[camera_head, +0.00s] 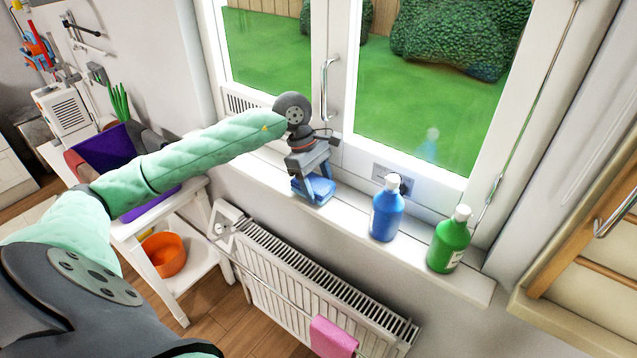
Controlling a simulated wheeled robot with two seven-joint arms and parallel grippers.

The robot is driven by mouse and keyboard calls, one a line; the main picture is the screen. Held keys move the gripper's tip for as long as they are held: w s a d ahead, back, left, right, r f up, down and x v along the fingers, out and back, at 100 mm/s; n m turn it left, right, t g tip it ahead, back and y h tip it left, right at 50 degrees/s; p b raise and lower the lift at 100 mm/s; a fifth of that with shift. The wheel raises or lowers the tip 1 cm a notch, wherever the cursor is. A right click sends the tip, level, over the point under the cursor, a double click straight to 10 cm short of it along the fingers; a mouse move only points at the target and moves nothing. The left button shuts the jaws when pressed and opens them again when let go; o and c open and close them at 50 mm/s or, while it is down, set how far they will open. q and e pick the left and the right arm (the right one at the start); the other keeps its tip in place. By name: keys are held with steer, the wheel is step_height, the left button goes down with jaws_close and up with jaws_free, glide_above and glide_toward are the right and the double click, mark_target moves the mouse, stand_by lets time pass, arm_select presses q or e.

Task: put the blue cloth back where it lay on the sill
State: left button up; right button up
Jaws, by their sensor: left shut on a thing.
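My left gripper (316,180) is at the white window sill (350,215), pointing down, with its fingers shut on the folded blue cloth (312,194). The cloth is low over the sill or on it, to the left of the blue bottle; I cannot tell whether it touches the sill. The gripper's fingers hide part of the cloth. My right gripper is not in view.
A blue bottle (386,212) and a green bottle (449,242) stand on the sill to the right. A window handle (326,88) is close behind my left gripper. Below the sill are a radiator (310,290) and a pink cloth (333,338) on its rail.

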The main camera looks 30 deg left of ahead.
arm_select(q)
steer(key=shift+f, duration=0.4)
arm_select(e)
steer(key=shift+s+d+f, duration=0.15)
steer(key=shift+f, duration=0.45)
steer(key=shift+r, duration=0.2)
arm_select(q)
steer(key=o, duration=0.9)
steer(key=shift+o, duration=0.2)
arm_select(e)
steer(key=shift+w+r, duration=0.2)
